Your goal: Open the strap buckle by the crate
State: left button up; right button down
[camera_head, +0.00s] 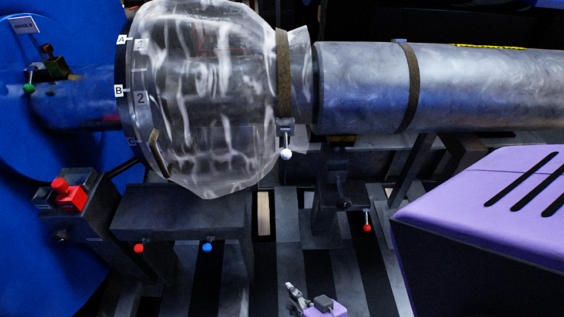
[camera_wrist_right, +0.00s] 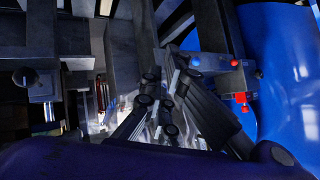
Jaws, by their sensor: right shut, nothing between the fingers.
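A strap (camera_head: 284,75) runs around the neck of the clear bulbous housing. A small buckle with a white ball-ended lever (camera_head: 286,154) hangs at its lower end. A second strap (camera_head: 410,85) circles the grey metal cylinder; no lever shows clearly on it. I cannot make out which buckle is by the crate, and no crate shows clearly. My right gripper (camera_head: 296,294) is low at the bottom of the head view, below the white-balled lever and well apart from it. It is shut and empty; its fingers also show in the right wrist view (camera_wrist_right: 166,80). My left gripper is out of view.
The grey cylinder (camera_head: 470,95) lies at the right of the clear housing (camera_head: 205,100). A red-knobbed lever (camera_head: 367,227) hangs below the cylinder. A dark box with red and blue knobs (camera_head: 185,220) and a red button (camera_head: 70,195) stand at left, beside a large blue disc (camera_head: 40,140).

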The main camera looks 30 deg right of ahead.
jog(key=w+d+f+m+t+b, duration=0.25)
jog(key=w+m+t+b, duration=0.2)
jog(key=w+m, duration=0.4)
pick_arm(q)
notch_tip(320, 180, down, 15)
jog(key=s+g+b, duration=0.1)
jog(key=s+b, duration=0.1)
jog(key=b, duration=1)
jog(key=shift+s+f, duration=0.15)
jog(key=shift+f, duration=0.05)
pick_arm(e)
jog(key=w+d+r+m+t+h, duration=0.2)
jog(key=w+d+r+m+h, duration=0.1)
jog(key=m, duration=0.7)
jog(key=w+d+r+m+t+h, duration=0.2)
jog(key=w+d+r+m+h, duration=0.2)
jog(key=w+m, duration=0.5)
jog(key=w+d+r+m+t+h, duration=0.2)
jog(key=w+d+m+h, duration=0.4)
jog(key=m+h, duration=0.3)
jog(key=shift+d+r+m, duration=0.2)
jog(key=shift+r+m, duration=0.45)
jog(key=shift+m, duration=0.2)
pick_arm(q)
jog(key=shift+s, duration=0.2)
pick_arm(e)
jog(key=shift+w+r, duration=0.1)
jog(key=shift+w, duration=0.05)
